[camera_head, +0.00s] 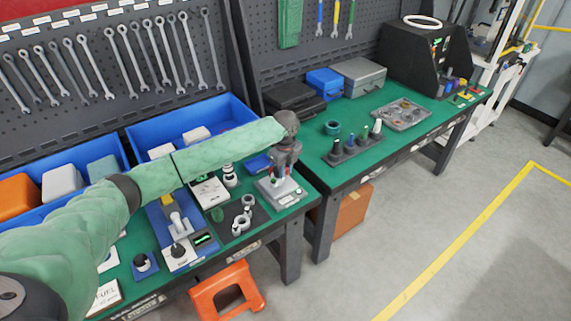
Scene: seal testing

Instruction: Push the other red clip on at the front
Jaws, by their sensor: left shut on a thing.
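My left arm, in a green sleeve, reaches across the bench from the left. My left gripper (281,168) points down over a small grey test fixture (282,193) near the right end of the near green bench. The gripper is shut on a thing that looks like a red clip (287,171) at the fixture. Another small red part shows just left of the fingers. The fingers hide most of the fixture's top, so I cannot tell how either red part sits. My right gripper is not in view.
A dark mat (238,219) with metal rings lies left of the fixture. Blue bins (222,107) stand behind the arm. An orange stool (226,287) is below the bench edge. A second green bench (368,150) holds boxes and a tray. Floor at right is clear.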

